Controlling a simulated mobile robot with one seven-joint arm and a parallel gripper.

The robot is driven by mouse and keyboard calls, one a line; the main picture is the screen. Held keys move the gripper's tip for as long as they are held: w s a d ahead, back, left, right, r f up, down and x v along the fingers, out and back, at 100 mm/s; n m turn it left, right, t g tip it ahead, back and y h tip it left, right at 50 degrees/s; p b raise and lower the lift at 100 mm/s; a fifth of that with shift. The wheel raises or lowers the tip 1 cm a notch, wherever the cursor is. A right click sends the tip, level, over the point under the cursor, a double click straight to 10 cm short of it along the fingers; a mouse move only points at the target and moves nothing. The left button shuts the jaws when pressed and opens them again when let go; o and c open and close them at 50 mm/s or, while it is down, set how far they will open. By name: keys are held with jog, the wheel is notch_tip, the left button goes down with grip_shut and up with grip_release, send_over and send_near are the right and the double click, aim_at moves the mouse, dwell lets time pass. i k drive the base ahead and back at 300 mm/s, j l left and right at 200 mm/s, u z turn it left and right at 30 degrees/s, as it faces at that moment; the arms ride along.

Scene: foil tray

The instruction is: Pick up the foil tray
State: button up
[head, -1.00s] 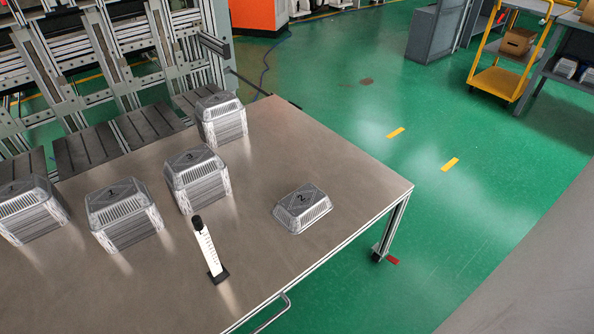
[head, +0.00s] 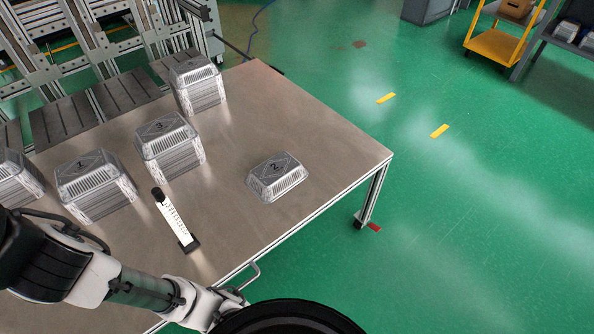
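A single foil tray (head: 277,177) marked 2 lies upside down on the metal table (head: 315,140), near its right part and apart from the stacks. Several stacks of similar upturned trays stand to its left: one marked 3 (head: 170,147), one marked 1 (head: 95,187), one at the back (head: 197,85) and one cut off at the left edge (head: 15,180). My arm reaches in from the lower left, in front of the table.
A white upright gauge (head: 175,220) with a dark base and top stands on the table left of the single tray. Slotted machine frames stand behind the table. Green floor to the right is open.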

aim_at(271, 179)
jog(key=i+l+u, duration=0.15)
jog(key=l, duration=0.25)
jog(key=i+l+u, duration=0.15)
jog(key=l, duration=0.25)
jog(key=i+l+u, duration=0.15)
jog(key=i+l, duration=0.15)
jog(key=l, duration=0.15)
jog(key=i+l+u, duration=0.15)
jog(key=l, duration=0.35)
jog(key=i+l+u, duration=0.15)
jog(key=l, duration=0.3)
jog(key=i+l+u, duration=0.15)
jog(key=l, duration=0.35)
jog(key=l+u, duration=0.15)
jog(key=l, duration=0.3)
